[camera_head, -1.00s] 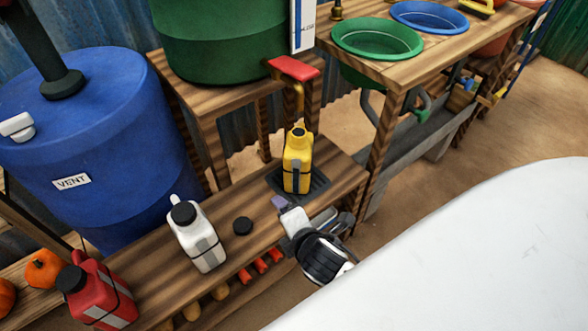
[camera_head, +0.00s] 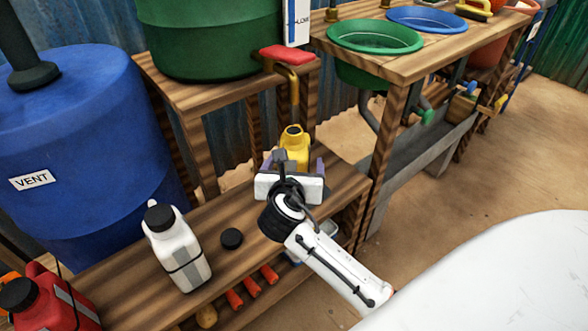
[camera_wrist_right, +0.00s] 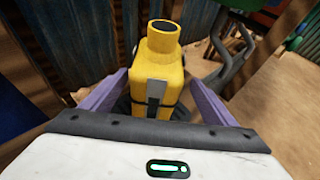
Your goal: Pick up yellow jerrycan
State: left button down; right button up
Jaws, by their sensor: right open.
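The yellow jerrycan (camera_head: 294,144) stands upright on the low wooden bench, below the brass tap of the green barrel. Its mouth is uncapped, and a grey label and dark strap show on its side in the right wrist view (camera_wrist_right: 160,72). My right gripper (camera_head: 291,165) is at the jerrycan, hiding its lower part in the head view. In the wrist view the open purple fingers (camera_wrist_right: 160,105) lie to the left and right of the jerrycan's body, with a gap on each side. My left gripper is not in view.
A red jerrycan (camera_head: 50,300) stands at the lower left. The red-handled tap (camera_head: 290,62) hangs close above the yellow jerrycan. A table post (camera_head: 385,150) rises to the right.

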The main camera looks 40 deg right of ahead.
jog(key=b+x, duration=0.2)
jog(key=x, duration=0.3)
jog(key=shift+w+a+r, duration=0.15)
jog(key=shift+w+a, duration=0.05)
jog(key=shift+w, duration=0.05)
jog(key=c, duration=2)
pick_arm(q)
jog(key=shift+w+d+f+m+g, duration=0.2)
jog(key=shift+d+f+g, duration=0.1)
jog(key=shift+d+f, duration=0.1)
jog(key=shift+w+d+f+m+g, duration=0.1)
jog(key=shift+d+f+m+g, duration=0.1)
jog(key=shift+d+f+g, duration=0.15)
pick_arm(e)
jog(key=shift+r, duration=0.25)
